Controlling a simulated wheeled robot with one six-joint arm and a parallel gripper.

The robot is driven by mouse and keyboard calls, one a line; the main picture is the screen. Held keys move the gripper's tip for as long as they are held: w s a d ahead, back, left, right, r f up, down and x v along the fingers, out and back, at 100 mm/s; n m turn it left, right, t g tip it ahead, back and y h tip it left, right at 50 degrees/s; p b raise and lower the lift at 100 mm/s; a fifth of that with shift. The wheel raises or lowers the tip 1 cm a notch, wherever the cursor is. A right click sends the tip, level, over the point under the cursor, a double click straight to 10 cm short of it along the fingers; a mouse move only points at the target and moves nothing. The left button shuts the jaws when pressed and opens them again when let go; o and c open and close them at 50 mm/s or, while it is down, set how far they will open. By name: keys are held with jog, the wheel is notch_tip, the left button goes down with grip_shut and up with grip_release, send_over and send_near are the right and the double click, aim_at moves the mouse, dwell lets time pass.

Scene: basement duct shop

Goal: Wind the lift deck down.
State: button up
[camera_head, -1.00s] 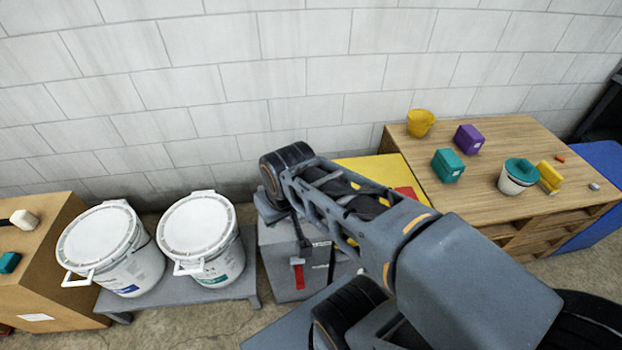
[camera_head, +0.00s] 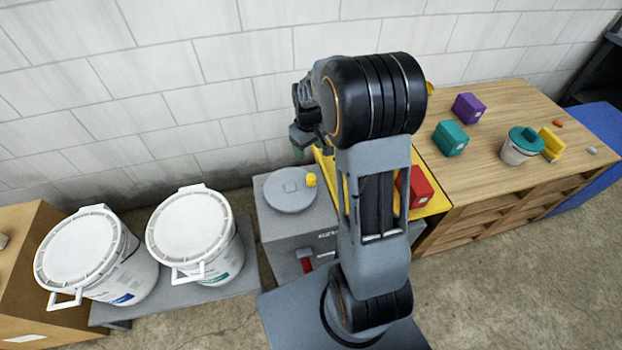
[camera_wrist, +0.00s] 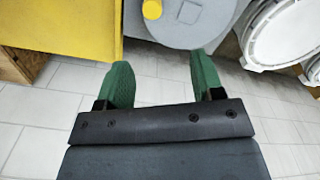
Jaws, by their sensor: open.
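A grey round crank wheel (camera_head: 289,191) with a yellow knob (camera_head: 311,180) lies flat on top of a grey housing (camera_head: 285,227). The yellow lift deck (camera_head: 434,200) is right of it, partly hidden behind my arm, with a red box (camera_head: 418,188) on it. My gripper (camera_wrist: 162,75) is open and empty. In the wrist view the wheel (camera_wrist: 195,22) and its knob (camera_wrist: 152,9) are beyond the fingertips, and the deck (camera_wrist: 65,28) is at the left. In the head view the gripper is mostly hidden by my wrist, near the wall behind the wheel.
Two white buckets (camera_head: 195,240) (camera_head: 95,255) stand on a low grey platform at the left. The wall (camera_head: 220,90) is close behind.

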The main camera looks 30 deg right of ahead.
aim_at(311, 176)
jog(key=f, duration=0.5)
jog(key=w+d+f, duration=0.1)
jog(key=f, duration=1.1)
jog(key=shift+w+d, duration=0.15)
jog(key=shift+d, duration=0.1)
grip_shut()
